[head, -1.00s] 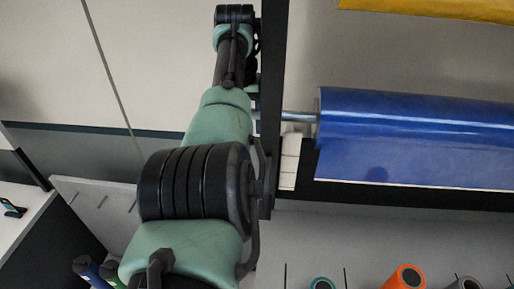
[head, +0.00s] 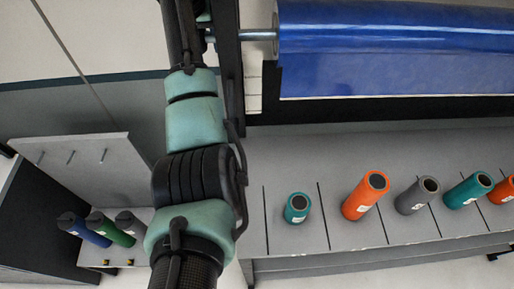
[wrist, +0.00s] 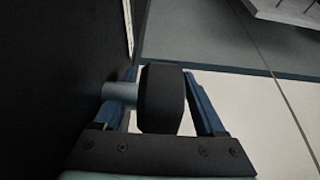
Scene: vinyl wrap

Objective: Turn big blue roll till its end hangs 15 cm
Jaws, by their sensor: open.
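The big blue roll (head: 400,28) is at the top right of the head view, on a steel shaft (head: 258,35) at the dark upright of the rack. Its free end (head: 390,78) hangs as a flat blue flap with a pale straight lower edge. In the wrist view, my gripper (wrist: 160,78) is open, with its two blue fingers on either side of a black knob (wrist: 162,98) on a short grey shaft (wrist: 119,95). I cannot tell whether the fingers touch the knob. In the head view, the gripper is out of the picture above the top edge.
A grey shelf below the roll holds a small teal roll (head: 297,208), an orange roll (head: 365,195), a grey roll (head: 416,195) and others. A pegged grey stand (head: 85,165) with small rolls is at lower left. A dark panel fills the wrist view's left.

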